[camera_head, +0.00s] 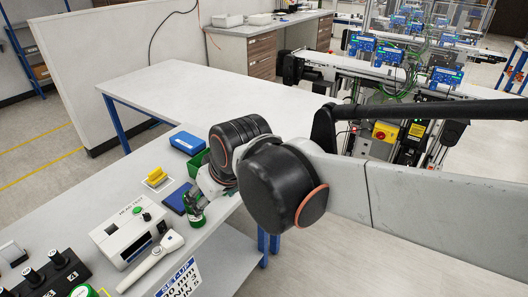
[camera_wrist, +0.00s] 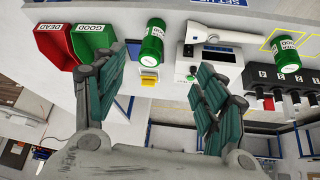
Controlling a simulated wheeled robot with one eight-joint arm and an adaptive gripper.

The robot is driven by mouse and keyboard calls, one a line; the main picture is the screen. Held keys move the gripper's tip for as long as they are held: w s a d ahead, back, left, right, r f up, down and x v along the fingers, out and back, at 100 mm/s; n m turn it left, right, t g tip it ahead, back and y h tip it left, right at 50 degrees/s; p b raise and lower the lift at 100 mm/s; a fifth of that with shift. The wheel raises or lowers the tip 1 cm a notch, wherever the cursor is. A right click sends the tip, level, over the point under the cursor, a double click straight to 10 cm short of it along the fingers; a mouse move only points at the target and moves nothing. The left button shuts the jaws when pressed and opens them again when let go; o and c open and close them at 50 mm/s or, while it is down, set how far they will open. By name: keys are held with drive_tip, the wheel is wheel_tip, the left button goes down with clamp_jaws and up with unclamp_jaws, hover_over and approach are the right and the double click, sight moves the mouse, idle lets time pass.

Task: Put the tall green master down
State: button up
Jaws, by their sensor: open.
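A green cylindrical master (camera_head: 192,213) with a pale label stands on the near bench, by the dark blue pad (camera_head: 174,200). In the wrist view this green cylinder (camera_wrist: 154,42) lies ahead of the gap between my fingers. My gripper (camera_wrist: 162,62) is open, with its teal fingers spread and nothing between them. In the head view my arm partly hides the gripper. A second green cylinder (camera_wrist: 288,50) with a white label stands farther right in the wrist view; only its top (camera_head: 82,291) shows in the head view. I cannot tell which is taller.
A white test box (camera_head: 128,228), a handheld scanner (camera_head: 152,262) and a black numbered holder (camera_head: 50,275) crowd the bench. A yellow item (camera_head: 157,176) sits beside the pad. Red (camera_wrist: 55,45) and green (camera_wrist: 92,40) bins stand left of the cylinder. The far table (camera_head: 190,85) is clear.

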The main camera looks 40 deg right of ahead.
drive_tip(key=shift+m+t, duration=0.5)
drive_tip(key=s, duration=0.5)
drive_tip(key=shift+s+r, duration=0.25)
drive_tip(key=shift+s, duration=0.15)
idle(1.1)
clamp_jaws()
idle(1.3)
